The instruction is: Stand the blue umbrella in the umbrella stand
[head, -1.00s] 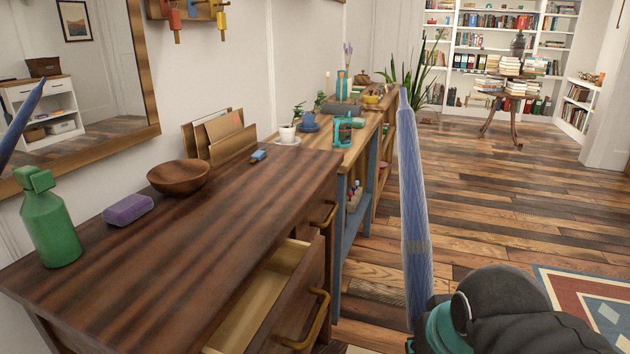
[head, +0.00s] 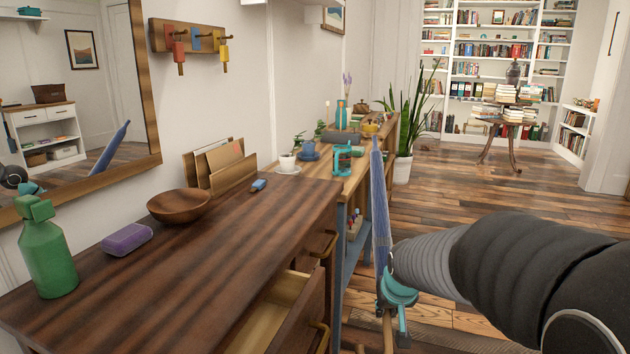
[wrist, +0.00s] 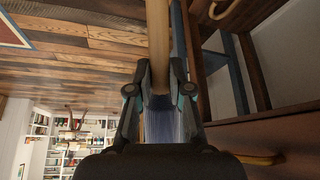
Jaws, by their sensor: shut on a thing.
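The blue umbrella (head: 380,205) is furled and roughly upright, its tip up, beside the front of the wooden furniture. My gripper (head: 392,297) is shut on it low down, near where the blue cloth meets the wooden handle (head: 388,332). In the wrist view my gripper (wrist: 159,95) closes around the umbrella, with its wooden handle (wrist: 158,45) on one side and blue cloth (wrist: 158,127) on the other. I cannot make out an umbrella stand in either view.
A dark dresser (head: 190,265) with an open drawer (head: 275,315) stands at left, close to the umbrella. A lower wooden table (head: 345,165) follows behind it. A potted plant (head: 402,168) stands farther back. The plank floor (head: 460,210) at right is mostly clear.

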